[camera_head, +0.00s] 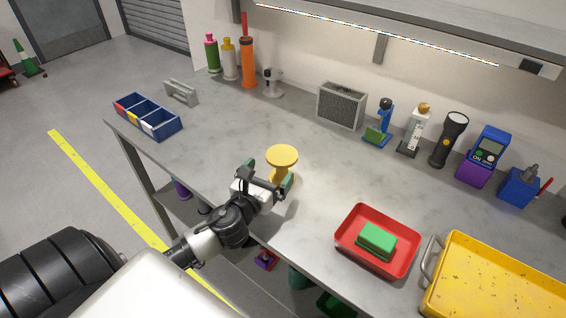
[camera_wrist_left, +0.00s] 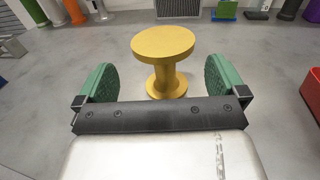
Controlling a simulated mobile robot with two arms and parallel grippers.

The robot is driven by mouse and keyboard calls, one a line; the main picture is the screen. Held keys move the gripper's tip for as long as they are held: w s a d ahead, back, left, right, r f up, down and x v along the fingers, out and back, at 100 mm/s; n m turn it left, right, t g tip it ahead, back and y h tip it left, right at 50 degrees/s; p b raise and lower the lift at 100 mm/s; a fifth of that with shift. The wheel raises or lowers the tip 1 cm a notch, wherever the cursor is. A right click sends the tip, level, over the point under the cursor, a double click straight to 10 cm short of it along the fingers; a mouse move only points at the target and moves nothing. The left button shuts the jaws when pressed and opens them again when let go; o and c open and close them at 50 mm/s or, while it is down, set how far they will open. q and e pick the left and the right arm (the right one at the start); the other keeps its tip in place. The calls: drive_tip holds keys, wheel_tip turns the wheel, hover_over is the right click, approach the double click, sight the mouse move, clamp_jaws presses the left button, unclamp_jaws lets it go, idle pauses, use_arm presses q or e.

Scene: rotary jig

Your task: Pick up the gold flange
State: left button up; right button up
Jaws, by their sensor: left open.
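The gold flange (camera_head: 282,157) stands upright on the grey bench, a spool shape with a wide round top disc and a narrower stem. My left gripper (camera_head: 270,173) is open right at it, with the green-padded fingers apart. In the left wrist view the flange (camera_wrist_left: 164,50) stands ahead of and between the two green fingers of the gripper (camera_wrist_left: 160,85), with gaps on both sides. Its lower foot shows just beyond the dark palm edge. The fingers do not visibly touch it. My right gripper is not in view.
A red tray (camera_head: 346,249) with a green block (camera_head: 377,240) lies to the right, and a yellow tray (camera_head: 440,290) is beyond it. A blue divided bin (camera_head: 160,130) is at the left. Bottles, a speaker-like box (camera_head: 341,106) and tools line the back. The bench around the flange is clear.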

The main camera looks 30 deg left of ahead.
sight(289, 148)
use_arm(q)
drive_tip(key=shift+w+a, duration=0.1)
drive_tip(key=shift+w, duration=0.7)
drive_tip(key=w+p, duration=0.1)
drive_tip(key=w, duration=0.4)
drive_tip(key=shift+a, duration=0.1)
drive_tip(key=shift+s, duration=0.1)
drive_tip(key=c, duration=0.8)
